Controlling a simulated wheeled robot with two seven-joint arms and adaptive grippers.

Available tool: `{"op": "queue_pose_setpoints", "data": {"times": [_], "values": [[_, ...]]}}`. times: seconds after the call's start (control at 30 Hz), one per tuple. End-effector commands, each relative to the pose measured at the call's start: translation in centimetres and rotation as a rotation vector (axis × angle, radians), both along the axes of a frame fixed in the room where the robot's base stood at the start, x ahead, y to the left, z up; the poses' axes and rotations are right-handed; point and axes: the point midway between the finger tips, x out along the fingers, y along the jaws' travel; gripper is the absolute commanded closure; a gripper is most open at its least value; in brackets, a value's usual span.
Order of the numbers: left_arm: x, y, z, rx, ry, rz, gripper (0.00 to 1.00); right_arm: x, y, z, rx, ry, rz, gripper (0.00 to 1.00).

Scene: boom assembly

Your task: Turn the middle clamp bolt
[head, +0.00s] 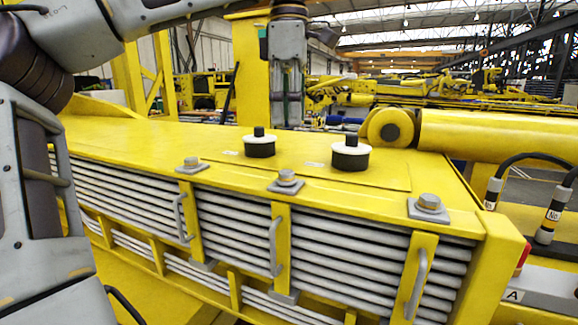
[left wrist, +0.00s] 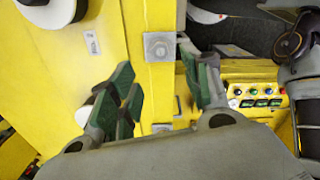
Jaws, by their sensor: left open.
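The middle clamp bolt (head: 287,177) is a grey hex head on a square plate, at the edge of the yellow boom's top, above a clamp strap with a handle (head: 275,247). My left gripper (head: 288,118) points down, open and empty, above the boom and apart from the bolt. In the left wrist view its green-padded fingers (left wrist: 165,88) are spread. A bolt on a square plate (left wrist: 160,46) shows just beyond them; it appears to be the middle one. Nothing is between the fingers. My right gripper is in neither view.
Similar bolts sit on the left (head: 193,163) and right (head: 429,204) clamps. A yellow cylinder (head: 480,135) lies at the right. A button panel (left wrist: 257,97) shows in the left wrist view.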

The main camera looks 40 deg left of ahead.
Motion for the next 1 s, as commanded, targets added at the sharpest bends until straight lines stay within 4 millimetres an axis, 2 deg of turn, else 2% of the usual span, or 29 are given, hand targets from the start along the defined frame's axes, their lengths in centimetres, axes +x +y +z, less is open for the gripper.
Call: {"op": "queue_pose_setpoints", "data": {"times": [0.37, 0.8, 1.0], "values": [[0.0, 0.1, -4.0, -0.002, 0.003, 0.001, 0.52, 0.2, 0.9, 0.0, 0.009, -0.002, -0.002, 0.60], [0.0, 0.1, -8.8, -0.002, 0.001, 0.001, 0.52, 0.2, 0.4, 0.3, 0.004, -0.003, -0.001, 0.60], [0.0, 0.1, -10.4, -0.001, 0.000, 0.002, 0.52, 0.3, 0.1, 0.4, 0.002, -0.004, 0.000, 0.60]]}}
